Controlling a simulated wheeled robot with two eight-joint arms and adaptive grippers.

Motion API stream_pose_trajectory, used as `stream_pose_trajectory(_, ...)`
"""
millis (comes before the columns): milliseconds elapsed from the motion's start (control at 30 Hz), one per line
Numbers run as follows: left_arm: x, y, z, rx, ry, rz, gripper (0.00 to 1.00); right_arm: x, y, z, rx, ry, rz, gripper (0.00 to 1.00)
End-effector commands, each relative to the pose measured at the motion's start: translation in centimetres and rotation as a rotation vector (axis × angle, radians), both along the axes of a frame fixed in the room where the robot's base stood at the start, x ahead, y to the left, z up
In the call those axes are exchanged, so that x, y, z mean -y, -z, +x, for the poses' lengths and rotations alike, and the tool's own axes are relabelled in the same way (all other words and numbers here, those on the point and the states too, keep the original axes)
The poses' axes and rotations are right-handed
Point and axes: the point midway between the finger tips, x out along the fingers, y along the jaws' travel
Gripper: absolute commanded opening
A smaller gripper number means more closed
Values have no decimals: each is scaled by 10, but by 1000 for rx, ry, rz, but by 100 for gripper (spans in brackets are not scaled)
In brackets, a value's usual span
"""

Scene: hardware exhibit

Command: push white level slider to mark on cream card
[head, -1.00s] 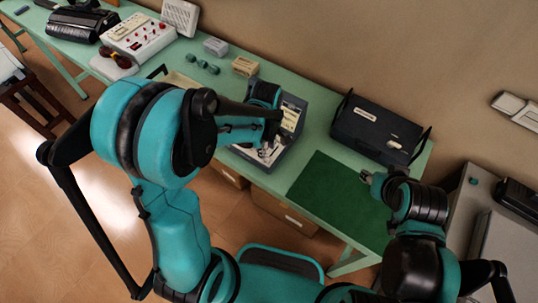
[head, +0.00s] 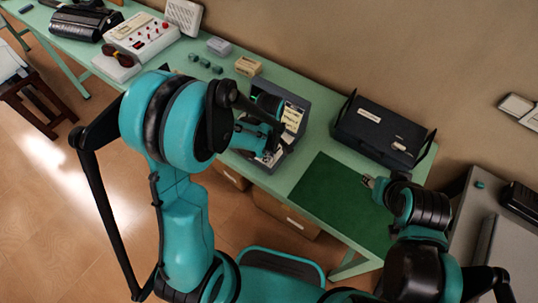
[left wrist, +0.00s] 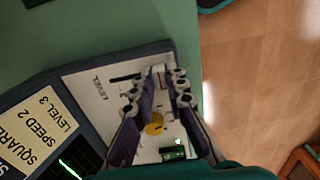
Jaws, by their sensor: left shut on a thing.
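The grey device (head: 292,108) stands on the green table, with a cream card (head: 291,119) on it. In the left wrist view the cream card (left wrist: 38,128) reads SQUARE, SPEED 2, LEVEL 3. The pale panel (left wrist: 88,82) beside it has a LEVEL label and a dark slot. My left gripper (left wrist: 158,84) is over this panel, shut on the white level slider (left wrist: 159,74), which its fingers partly hide. A yellow knob (left wrist: 155,125) and a green part (left wrist: 173,153) show below. My right gripper (head: 369,181) is above the green mat; its jaw gap is too small to judge.
A black case (head: 378,132) stands right of the device, behind the dark green mat (head: 325,190). A cream box (head: 248,66), a grey box (head: 219,46) and small green pieces (head: 205,63) lie to the left. A white panel with red knobs (head: 143,36) is further left.

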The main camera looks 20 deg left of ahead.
Motion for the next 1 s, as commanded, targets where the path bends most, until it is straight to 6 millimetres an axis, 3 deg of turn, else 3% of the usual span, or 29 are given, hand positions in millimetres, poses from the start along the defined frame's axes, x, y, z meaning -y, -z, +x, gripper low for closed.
stream_pose_trajectory(333, 20, 1, 54, 1, 1, 0, 0, 0, 8, 0, 0, 0, 0, 40)
stream_pose_trajectory(667, 22, 0, 62, 5, 0, -2, 0, 0, 8, 0, 0, 0, 0, 40)
stream_pose_trajectory(700, 22, 0, 62, 5, 0, -1, 16, 0, 8, 0, 0, 0, 0, 40)
stream_pose_trajectory(767, 22, 0, 62, 6, 0, -1, 32, 0, 7, 0, 0, 0, 0, 40)
stream_pose_trajectory(1000, 22, 0, 61, 3, 0, -1, 34, 0, 8, 0, 0, 0, 0, 40)
